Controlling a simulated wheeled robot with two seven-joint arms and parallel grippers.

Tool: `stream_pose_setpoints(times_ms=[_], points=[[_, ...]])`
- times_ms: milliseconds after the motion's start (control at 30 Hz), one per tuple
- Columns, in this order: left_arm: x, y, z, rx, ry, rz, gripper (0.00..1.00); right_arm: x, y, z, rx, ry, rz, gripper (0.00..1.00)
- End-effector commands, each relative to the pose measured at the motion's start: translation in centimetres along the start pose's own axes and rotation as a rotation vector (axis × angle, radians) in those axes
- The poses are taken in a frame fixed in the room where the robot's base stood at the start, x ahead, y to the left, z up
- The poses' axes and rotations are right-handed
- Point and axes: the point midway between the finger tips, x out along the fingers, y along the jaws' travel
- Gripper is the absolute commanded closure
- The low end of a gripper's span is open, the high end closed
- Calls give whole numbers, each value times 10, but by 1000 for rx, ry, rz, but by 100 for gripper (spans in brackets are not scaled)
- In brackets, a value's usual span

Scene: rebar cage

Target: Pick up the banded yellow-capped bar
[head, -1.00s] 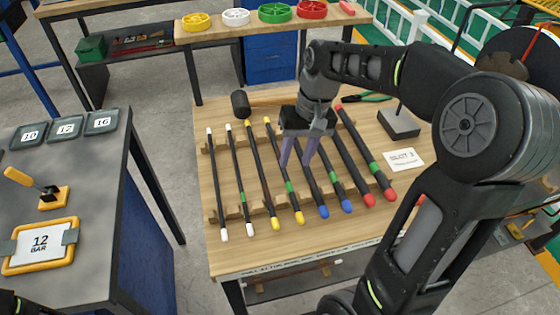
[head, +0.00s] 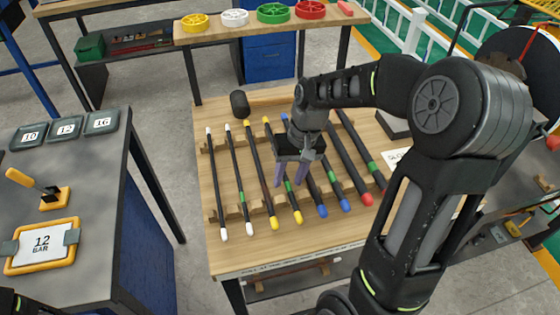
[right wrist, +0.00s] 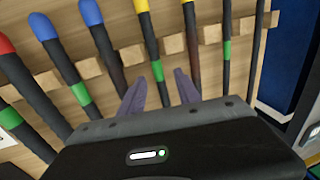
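The banded yellow-capped bar (head: 296,209), black with a green band, lies on the wooden rack with its yellow end toward me. Its middle is partly hidden by my right gripper (head: 285,174). In the right wrist view, the banded bar (right wrist: 155,58) runs between the two open fingers of my right gripper (right wrist: 160,94). The fingers are apart and nothing is held; I cannot tell how far above the bar they are. A plain yellow-capped bar (head: 260,176) lies to its left, without a visible green band. My left gripper's fingers are not in view.
White-capped bars (head: 216,187) lie left and blue-capped bars (head: 319,199) close on the right, with red-capped bars (head: 348,162) beyond. A side table (head: 95,223) on the left holds a 12 BAR sign (head: 41,243).

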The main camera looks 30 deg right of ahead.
Motion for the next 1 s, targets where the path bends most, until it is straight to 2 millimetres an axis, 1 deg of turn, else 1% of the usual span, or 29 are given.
stream_pose_setpoints(times_ms=[533,1000], points=[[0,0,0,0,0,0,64,0,0,0,0,1,0,60],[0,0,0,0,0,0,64,0,0,0,0,0,0,99]])
